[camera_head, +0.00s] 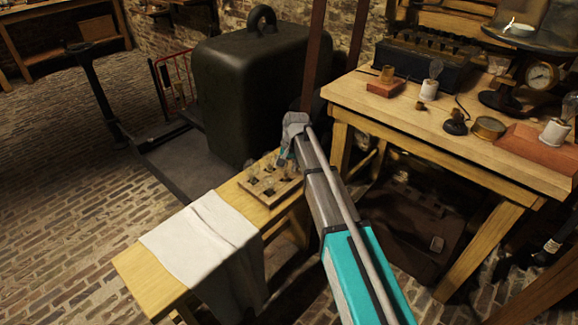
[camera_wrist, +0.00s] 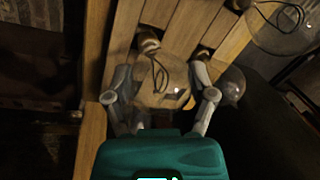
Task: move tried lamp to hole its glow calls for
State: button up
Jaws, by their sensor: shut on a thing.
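My gripper (camera_head: 285,158) is low over the wooden rack (camera_head: 288,188) on the small bench. In the wrist view its two fingers (camera_wrist: 162,92) are shut on the sides of a clear glass lamp (camera_wrist: 160,76), which has a dark filament loop and shows no clear glow. The lamp's metal base is toward the rack slats (camera_wrist: 182,28); I cannot tell whether it sits in a hole or just above one. Other glass lamps show beside it, one at the upper right (camera_wrist: 285,22) and one right of the fingers (camera_wrist: 232,86). The rack has several dark holes, partly hidden by my arm.
A white cloth (camera_head: 202,240) drapes over the bench (camera_head: 140,275). A large dark domed casing (camera_head: 245,85) stands behind it. The workbench (camera_head: 450,135) at right holds a battery box (camera_head: 422,62), lamps in white holders (camera_head: 428,90), a gauge (camera_head: 541,75) and small blocks.

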jog(key=shift+f+b, duration=0.5)
jog(key=shift+f, duration=0.05)
dwell(0.4)
jog(key=o, duration=1.2)
jog(key=shift+r, duration=0.1)
